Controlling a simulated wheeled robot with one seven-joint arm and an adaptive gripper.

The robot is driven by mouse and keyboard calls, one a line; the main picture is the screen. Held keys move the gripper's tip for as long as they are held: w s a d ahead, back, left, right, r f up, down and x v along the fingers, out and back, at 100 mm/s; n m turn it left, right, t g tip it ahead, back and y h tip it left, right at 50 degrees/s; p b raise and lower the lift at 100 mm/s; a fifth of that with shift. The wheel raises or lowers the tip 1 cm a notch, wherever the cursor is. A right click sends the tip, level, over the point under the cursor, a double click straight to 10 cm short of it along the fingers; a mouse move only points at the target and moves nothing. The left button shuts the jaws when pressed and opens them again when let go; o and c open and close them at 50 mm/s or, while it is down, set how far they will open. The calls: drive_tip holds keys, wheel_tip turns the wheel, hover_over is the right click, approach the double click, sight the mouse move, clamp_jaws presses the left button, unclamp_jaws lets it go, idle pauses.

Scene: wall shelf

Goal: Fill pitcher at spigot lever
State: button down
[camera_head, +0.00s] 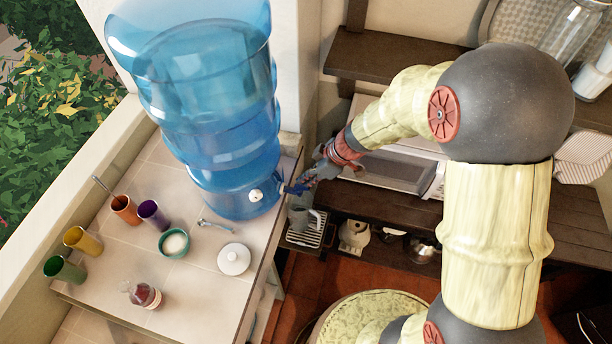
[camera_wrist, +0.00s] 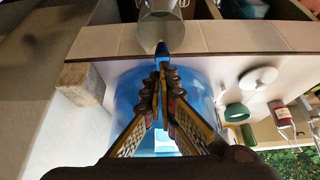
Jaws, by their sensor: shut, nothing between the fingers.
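The large blue water jug (camera_head: 205,120) stands on the tiled counter, and its blue body also shows in the wrist view (camera_wrist: 205,95). Its blue spigot (camera_head: 292,188) sticks out low on the right, past the counter edge. The grey metal pitcher (camera_head: 300,216) stands on a slatted rack below the spigot; in the wrist view the pitcher (camera_wrist: 160,28) is at the top, just beyond the blue spigot tip (camera_wrist: 161,48). My gripper (camera_head: 308,180) is at the spigot, its fingers (camera_wrist: 163,70) shut and empty. I cannot tell whether they touch the lever, which they partly hide.
The slatted rack (camera_head: 305,238) sits beside the counter edge.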

drive_tip(key=b, duration=0.2)
drive_tip(key=shift+d+f+b, duration=0.1)
drive_tip(key=shift+f+b, duration=0.15)
drive_tip(key=shift+b, duration=0.05)
drive_tip(key=shift+r+y, duration=0.1)
drive_tip(key=shift+y, duration=0.2)
drive_tip(key=shift+s+d+f+t+y+b, duration=0.1)
drive_tip(key=shift+d+f+t+y+b, duration=0.3)
drive_tip(key=shift+b, duration=2.55)
drive_tip(key=shift+y+b, duration=0.3)
drive_tip(key=shift+b, duration=0.9)
drive_tip(key=y+b, duration=0.1)
drive_tip(key=b, duration=0.5)
drive_tip(key=f+y+b, duration=0.1)
drive_tip(key=b, duration=0.4)
drive_tip(key=shift+s+d+f+t+b, duration=0.1)
drive_tip(key=shift+s+d+t+b, duration=0.1)
drive_tip(key=shift+d+t+b, duration=0.2)
drive_tip(key=shift+s+d+f+b, duration=0.1)
drive_tip(key=shift+d+b, duration=0.1)
drive_tip(key=shift+b, duration=1.65)
